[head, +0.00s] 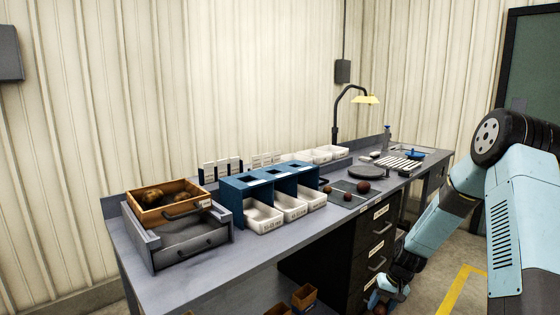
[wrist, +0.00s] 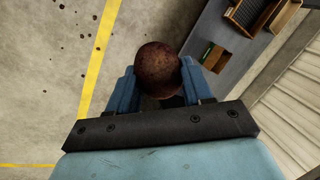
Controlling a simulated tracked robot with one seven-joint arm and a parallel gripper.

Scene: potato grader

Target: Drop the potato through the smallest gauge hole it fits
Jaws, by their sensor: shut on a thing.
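My gripper (wrist: 158,86) is shut on a round, dark reddish-brown potato (wrist: 158,66), which sits between the two blue fingers in the wrist view. In the head view my gripper (head: 384,297) is low at the bottom edge, in front of the bench drawers and below the bench top, and the potato is hard to make out. The blue gauge box (head: 270,181) stands on the bench, well up and left of my gripper. Its top has several dark holes, whose sizes I cannot compare. White labelled trays (head: 297,207) sit below the holes.
A wooden crate (head: 163,199) with potatoes rests on a grey drawer unit (head: 190,250) at the bench's left. Several dark round things lie on a mat (head: 352,188) right of the gauge. A lamp (head: 365,99) stands behind. Open floor shows beside the bench.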

